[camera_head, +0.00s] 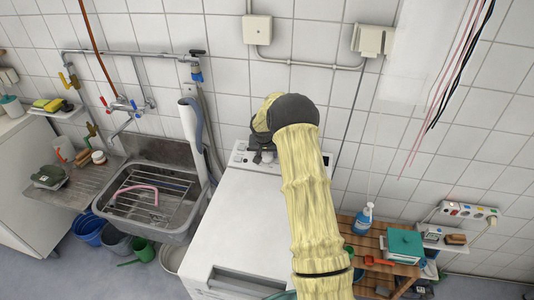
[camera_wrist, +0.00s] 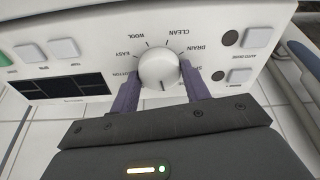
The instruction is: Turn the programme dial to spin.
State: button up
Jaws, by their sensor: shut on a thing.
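The white round programme dial (camera_wrist: 158,67) sits on the washing machine's panel (camera_wrist: 90,50) in the wrist view. Upside-down labels ring it: cotton, easy, wool, clean, drain, and one starting "SP" partly hidden by the right finger. A short dark mark shows at the dial's lower edge, pointing down towards my gripper's body. My gripper (camera_wrist: 160,76) has one purple finger on each side of the dial and is shut on it. In the head view my arm reaches over the white washing machine (camera_head: 235,220); its end (camera_head: 264,156) is at the back panel and hides the dial.
Square buttons (camera_wrist: 63,48) and a dark display (camera_wrist: 45,88) lie left of the dial; more buttons (camera_wrist: 257,38) lie right. A steel sink (camera_head: 160,190) stands left of the machine. A wooden stand (camera_head: 368,245) with a spray bottle (camera_head: 363,218) is on the right.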

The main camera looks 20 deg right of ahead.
jog(key=n+p, duration=0.1)
jog(key=n, duration=0.6)
jog(key=shift+y, duration=0.3)
jog(key=n+p, duration=0.1)
jog(key=n, duration=0.2)
jog(key=shift+n, duration=0.3)
jog(key=shift+n+y+p, duration=0.4)
jog(key=shift+n+p, duration=0.1)
jog(key=shift+n, duration=1.3)
jog(key=o, duration=1)
jog(key=shift+c, duration=0.2)
jog(key=b+v, duration=0.3)
jog(key=v, duration=1.4)
jog(key=shift+r, duration=0.25)
